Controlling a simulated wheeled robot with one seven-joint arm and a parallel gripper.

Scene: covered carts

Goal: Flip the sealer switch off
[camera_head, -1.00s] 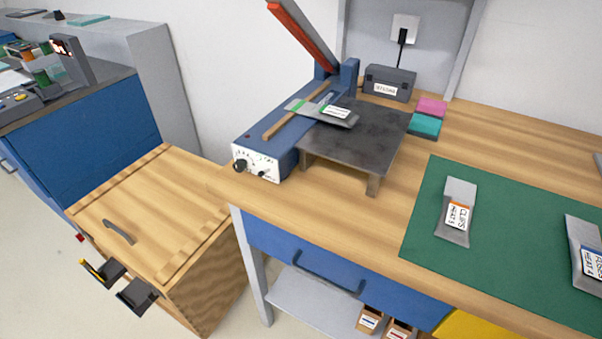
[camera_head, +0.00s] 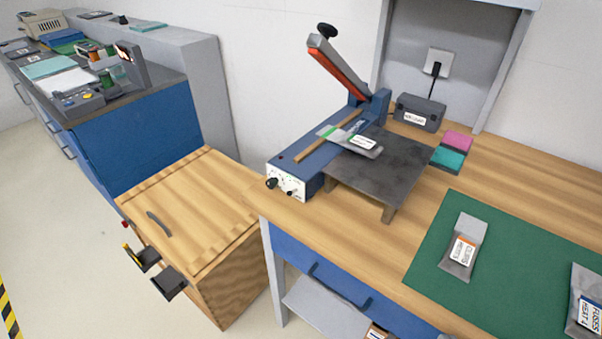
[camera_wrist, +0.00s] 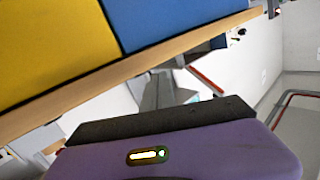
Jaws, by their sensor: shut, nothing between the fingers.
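The blue sealer (camera_head: 312,164) stands at the left end of the wooden bench, its arm (camera_head: 340,70) raised. Its white front panel (camera_head: 291,186) carries a black knob (camera_head: 271,183) and smaller dark controls. Which one is the switch, and its position, are too small to tell. A grey pouch with a white label (camera_head: 365,144) lies across the sealer and the dark platform (camera_head: 380,167). My gripper (camera_wrist: 163,119) shows in the wrist view as a dark edge over a purple body with a lit strip. It is shut and empty, apart from the sealer. The head view does not show it.
A wooden box cart (camera_head: 190,240) with black brackets stands left of the bench (camera_head: 500,170). A green mat (camera_head: 500,255) with pouches covers the bench's right part. A dark box (camera_head: 419,113) stands behind the platform. Bare floor lies at the lower left.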

